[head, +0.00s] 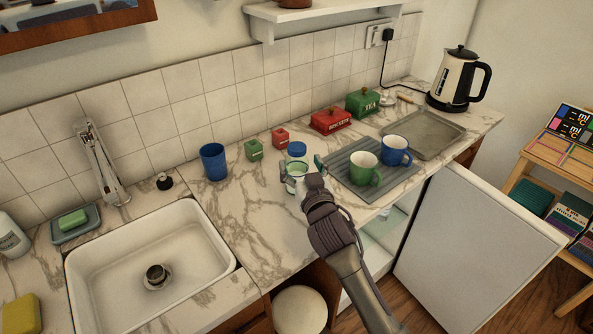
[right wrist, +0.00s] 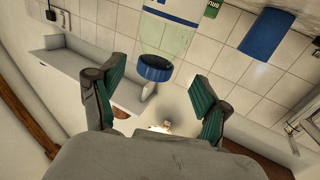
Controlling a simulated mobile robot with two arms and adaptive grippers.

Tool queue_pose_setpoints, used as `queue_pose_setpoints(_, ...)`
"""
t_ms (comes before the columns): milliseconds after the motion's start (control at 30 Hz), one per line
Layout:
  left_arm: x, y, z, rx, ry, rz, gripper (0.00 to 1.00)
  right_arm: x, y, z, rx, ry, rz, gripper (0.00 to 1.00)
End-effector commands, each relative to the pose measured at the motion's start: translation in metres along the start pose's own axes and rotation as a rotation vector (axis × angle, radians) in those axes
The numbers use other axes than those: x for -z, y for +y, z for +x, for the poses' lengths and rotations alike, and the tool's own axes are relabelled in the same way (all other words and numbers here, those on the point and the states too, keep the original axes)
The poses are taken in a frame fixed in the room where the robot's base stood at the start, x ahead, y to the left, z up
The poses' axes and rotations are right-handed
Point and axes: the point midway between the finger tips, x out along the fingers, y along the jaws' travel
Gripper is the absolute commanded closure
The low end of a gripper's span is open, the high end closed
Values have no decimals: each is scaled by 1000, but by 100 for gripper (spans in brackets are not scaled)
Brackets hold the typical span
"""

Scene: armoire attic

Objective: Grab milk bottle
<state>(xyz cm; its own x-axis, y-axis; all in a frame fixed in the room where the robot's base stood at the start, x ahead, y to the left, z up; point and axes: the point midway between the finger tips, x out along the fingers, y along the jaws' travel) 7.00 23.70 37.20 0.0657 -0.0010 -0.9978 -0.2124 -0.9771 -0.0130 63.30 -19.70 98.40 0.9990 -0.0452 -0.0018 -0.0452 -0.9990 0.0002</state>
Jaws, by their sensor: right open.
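The milk bottle (head: 296,151) stands on the marble counter, whitish with a blue cap. My right gripper (head: 302,170) reaches it from the front, with one finger on each side of the bottle. In the right wrist view the blue cap (right wrist: 155,68) shows beyond and between the green-padded fingers of the right gripper (right wrist: 158,88). The fingers are wide apart, with visible gaps to the cap. The lower part of the bottle is partly hidden by the gripper in the head view. My left gripper is not in view.
A blue cup (head: 213,162) and small green (head: 254,150) and red (head: 280,138) boxes stand left of the bottle. A grey mat (head: 345,158) with green (head: 363,170) and blue (head: 396,151) mugs lies right. The sink (head: 190,262) is at left; an open white door (head: 470,240) stands in front.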

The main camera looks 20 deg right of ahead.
Motion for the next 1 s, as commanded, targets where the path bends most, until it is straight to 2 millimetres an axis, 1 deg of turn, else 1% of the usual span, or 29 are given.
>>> queue_pose_setpoints(167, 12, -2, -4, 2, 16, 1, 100, 2, 2, 15, 0, 0, -1, 24)
queue_pose_setpoints(300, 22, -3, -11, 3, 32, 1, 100, 2, 4, 37, -1, 0, -3, 24)
queue_pose_setpoints(400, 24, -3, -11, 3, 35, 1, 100, 0, 3, 49, 0, 0, -1, 24)
queue_pose_setpoints(500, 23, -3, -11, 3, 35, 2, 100, 0, 3, 54, 0, -1, 0, 24)
queue_pose_setpoints(700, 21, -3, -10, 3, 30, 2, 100, -1, 3, 55, 1, 0, 1, 24)
queue_pose_setpoints(767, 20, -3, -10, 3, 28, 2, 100, -1, 3, 55, 1, 0, 1, 32)
queue_pose_setpoints(1000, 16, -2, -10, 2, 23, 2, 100, -1, 3, 54, 1, 0, 0, 72)
